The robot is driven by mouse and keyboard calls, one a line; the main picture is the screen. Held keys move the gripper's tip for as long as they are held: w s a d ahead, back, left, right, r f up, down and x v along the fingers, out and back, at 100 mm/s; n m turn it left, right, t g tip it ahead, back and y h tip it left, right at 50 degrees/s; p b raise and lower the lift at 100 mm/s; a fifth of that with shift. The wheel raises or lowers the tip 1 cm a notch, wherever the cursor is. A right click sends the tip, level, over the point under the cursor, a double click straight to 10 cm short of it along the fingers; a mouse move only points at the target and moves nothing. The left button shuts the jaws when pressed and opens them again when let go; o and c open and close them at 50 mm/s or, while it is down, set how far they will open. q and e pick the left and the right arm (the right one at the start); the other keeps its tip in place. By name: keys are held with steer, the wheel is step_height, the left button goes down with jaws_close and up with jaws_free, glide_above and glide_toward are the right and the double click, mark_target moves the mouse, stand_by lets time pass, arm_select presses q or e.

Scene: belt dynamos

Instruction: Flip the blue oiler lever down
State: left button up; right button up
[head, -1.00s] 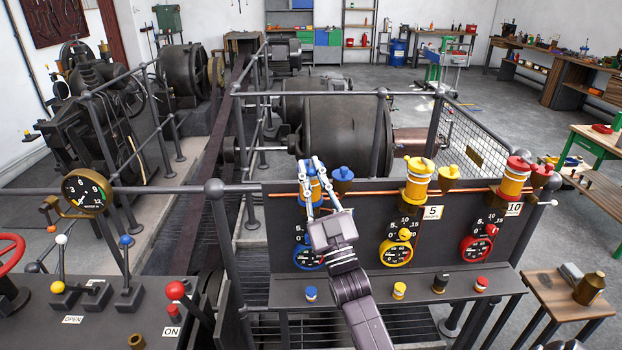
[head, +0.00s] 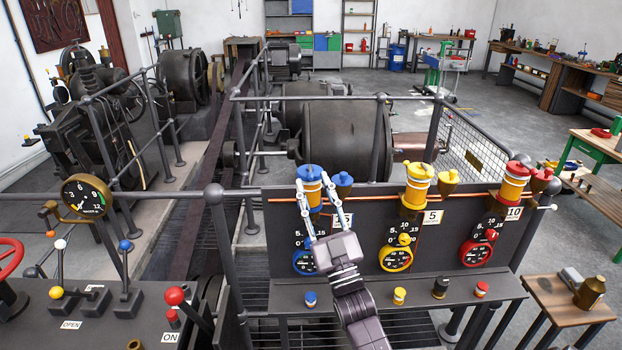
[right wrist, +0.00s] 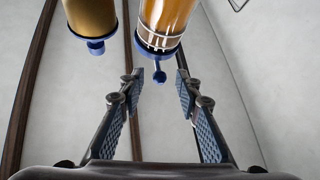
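The blue oiler (head: 310,174) is the leftmost on the dark panel, with a blue cap and an amber glass body. In the right wrist view, its amber glass (right wrist: 165,18) shows from close up. The blue lever (right wrist: 159,74), a short stem with a round knob, sticks out from the oiler's blue end ring between the fingertips. In the head view I cannot make out the lever or its tilt. My right gripper (head: 313,184) reaches from the front with its fingers open on either side of the oiler. The right wrist view shows gaps beside the knob. My left gripper is out of view.
A small blue-capped cup (head: 342,184) stands right beside the blue oiler. Yellow (head: 418,185) and red (head: 515,182) oilers stand farther right. A gauge with a blue ring (head: 306,262) is below, and a ledge (head: 370,291) with small caps runs along the panel's foot.

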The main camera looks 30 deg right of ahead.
steer(key=v, duration=0.9)
